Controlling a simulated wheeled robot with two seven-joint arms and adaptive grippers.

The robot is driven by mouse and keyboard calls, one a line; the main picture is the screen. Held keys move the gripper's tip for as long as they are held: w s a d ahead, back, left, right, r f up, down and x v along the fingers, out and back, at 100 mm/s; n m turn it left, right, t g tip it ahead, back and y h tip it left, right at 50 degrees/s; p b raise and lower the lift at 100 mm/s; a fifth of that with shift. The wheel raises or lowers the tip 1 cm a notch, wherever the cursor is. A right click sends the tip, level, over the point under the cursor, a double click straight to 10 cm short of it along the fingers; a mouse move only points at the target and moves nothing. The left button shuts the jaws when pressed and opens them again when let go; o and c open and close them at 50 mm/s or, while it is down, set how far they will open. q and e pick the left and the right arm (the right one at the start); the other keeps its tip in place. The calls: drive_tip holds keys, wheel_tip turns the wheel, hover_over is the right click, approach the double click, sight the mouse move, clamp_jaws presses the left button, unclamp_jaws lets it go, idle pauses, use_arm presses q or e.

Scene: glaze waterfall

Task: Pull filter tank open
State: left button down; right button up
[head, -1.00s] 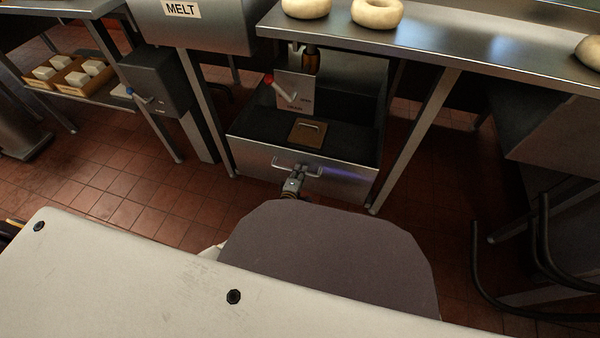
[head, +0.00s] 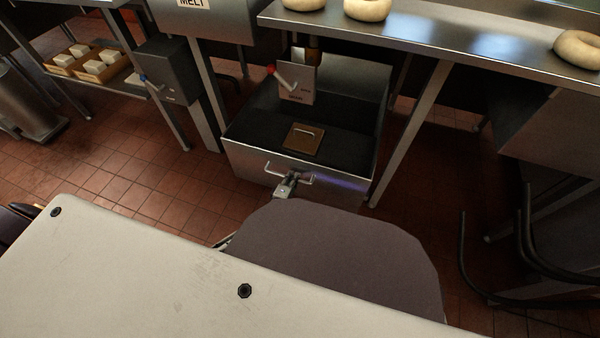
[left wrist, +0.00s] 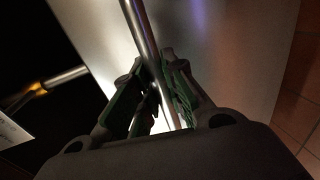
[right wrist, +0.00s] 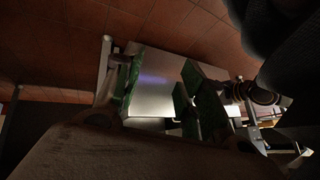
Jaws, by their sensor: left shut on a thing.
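The filter tank (head: 255,168) is an open-topped steel box with a dark inside, standing out under the steel worktop in the head view. A brown square plate with a small handle (head: 303,138) lies inside it. A bar handle (head: 270,170) is on the tank's front. My left gripper (head: 290,181) is at the middle of this handle. In the left wrist view its green-padded fingers (left wrist: 158,95) are shut on the handle bar (left wrist: 140,30). My right gripper (right wrist: 158,92) is open and empty in the right wrist view, with the steel tank front (right wrist: 155,70) showing beyond its fingers.
A panel with a red-tipped lever (head: 296,84) hangs above the tank's back. Worktop legs (head: 415,130) stand on both sides. A grey box with a blue-tipped lever (head: 168,70) is at left. Rings of dough (head: 367,8) lie on the worktop. Red tile floor (head: 150,175) is clear at left.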

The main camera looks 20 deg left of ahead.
use_arm(q)
drive_tip(key=f+p+v, duration=0.1)
drive_tip(key=p+v, duration=0.1)
drive_tip(key=v, duration=0.6)
drive_tip(key=f+p+v, duration=0.2)
drive_tip(key=v, duration=0.7)
drive_tip(key=shift+s+f, duration=0.35)
drive_tip(key=shift+s, duration=0.25)
use_arm(e)
wheel_tip(320, 180, up, 9)
drive_tip(key=d+g+h, duration=0.1)
drive_tip(key=d, duration=0.1)
drive_tip(key=shift+s+d+n+g, duration=0.15)
drive_tip(key=shift+s+n+g, duration=0.15)
drive_tip(key=shift+n+g, duration=0.1)
use_arm(q)
drive_tip(key=c, duration=1.5)
unclamp_jaws()
drive_tip(key=shift+w, duration=0.1)
drive_tip(key=shift+o, duration=0.2)
drive_tip(key=shift+r, duration=0.1)
drive_tip(key=v, duration=1.2)
drive_tip(key=shift+d, duration=0.1)
use_arm(e)
drive_tip(key=shift+s, duration=0.15)
